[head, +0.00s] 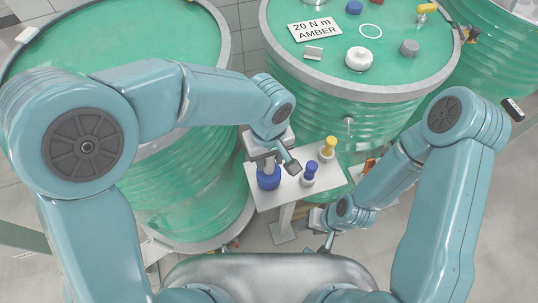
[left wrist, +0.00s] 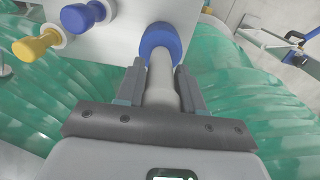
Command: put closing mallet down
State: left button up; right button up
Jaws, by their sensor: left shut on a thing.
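The closing mallet has a blue head (left wrist: 161,40) and a grey handle (left wrist: 162,82). My left gripper (left wrist: 160,88) is shut on the handle, with the head beyond the fingertips. In the head view the blue head (head: 268,179) shows below my left gripper (head: 268,158), at the left part of a small white stand top (head: 290,193). I cannot tell whether the head touches the top. My right gripper (head: 323,226) is low, right of the stand; its fingers are too small and hidden to read.
A blue-handled piece (head: 311,171) and a yellow-handled piece (head: 328,147) stand upright on the right part of the stand top. Green drums (head: 165,190) crowd the left and back. The back drum lid carries a label (head: 315,29), a white cap (head: 359,58) and a grey cap (head: 409,47).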

pick_arm(q)
jog(key=shift+s+d+f, duration=0.1)
jog(key=o, duration=1.2)
jog(key=shift+c, duration=0.2)
jog(key=shift+r, duration=0.35)
notch_tip(320, 180, up, 12)
jog(key=shift+f, duration=0.2)
jog(key=shift+s, duration=0.1)
